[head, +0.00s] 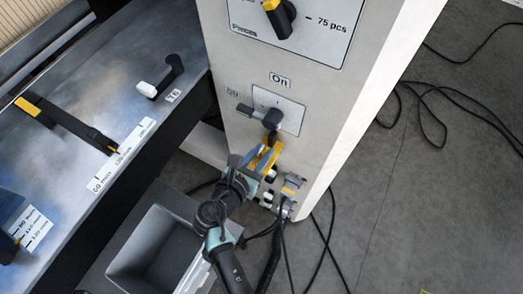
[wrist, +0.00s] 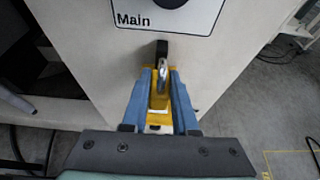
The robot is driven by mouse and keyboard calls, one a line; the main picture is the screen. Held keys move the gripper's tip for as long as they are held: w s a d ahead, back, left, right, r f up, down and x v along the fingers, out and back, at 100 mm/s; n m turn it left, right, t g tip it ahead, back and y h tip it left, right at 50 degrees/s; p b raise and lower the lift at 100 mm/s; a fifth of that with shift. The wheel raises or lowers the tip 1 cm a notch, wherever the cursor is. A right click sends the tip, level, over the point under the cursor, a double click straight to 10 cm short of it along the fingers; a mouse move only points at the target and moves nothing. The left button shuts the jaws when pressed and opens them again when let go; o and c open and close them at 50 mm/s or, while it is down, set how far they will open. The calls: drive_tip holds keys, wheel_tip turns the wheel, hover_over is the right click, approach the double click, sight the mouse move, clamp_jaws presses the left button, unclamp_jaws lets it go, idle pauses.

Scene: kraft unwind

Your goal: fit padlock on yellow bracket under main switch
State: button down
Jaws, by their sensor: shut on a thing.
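My gripper (head: 262,160) is in front of the grey cabinet, just below the main switch (head: 250,111). The switch's dark handle points left, toward the Off label. In the wrist view, the two blue fingers of my gripper (wrist: 160,95) are shut on the padlock (wrist: 161,76), whose metal shackle shows between their tips. Yellow shows around and behind the fingers, where the yellow bracket (head: 276,149) is partly hidden. The padlock is close to the bracket. I cannot tell whether its shackle passes through the bracket or only lies in front of it.
A grey open bin (head: 155,250) stands at lower left, beside my arm. A metal worktop (head: 120,90) with a black lever lies left of the cabinet (head: 225,150). Sockets with plugged cables (head: 288,195) are right of my gripper. Loose cables lie on the floor at right.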

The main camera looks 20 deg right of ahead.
drive_tip(key=c, duration=0.6)
unclamp_jaws()
